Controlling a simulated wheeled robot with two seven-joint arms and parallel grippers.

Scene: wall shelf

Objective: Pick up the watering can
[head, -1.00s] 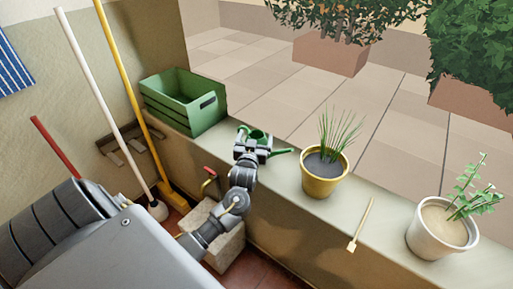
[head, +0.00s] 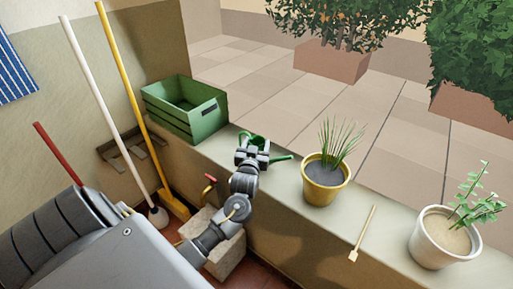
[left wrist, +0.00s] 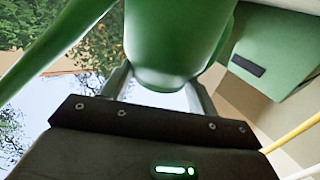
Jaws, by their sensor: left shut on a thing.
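The green watering can (head: 283,158) is at the wall shelf, between the green crate and the yellow pot. Its spout points right, and much of its body is hidden behind my gripper in the head view. My left gripper (head: 252,154) is shut on it. In the left wrist view the can's round green body (left wrist: 180,45) sits between the two fingers of the left gripper (left wrist: 160,88), with the spout running to the left. I cannot tell whether the can touches the ledge. My right gripper is not in view.
A green crate (head: 207,122) stands left of the can. A yellow pot (head: 325,190) with grass, a small wooden tool (head: 362,234) and a white pot (head: 440,240) stand or lie to the right. A white pole (head: 105,110) and a yellow broom (head: 133,100) lean at the left.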

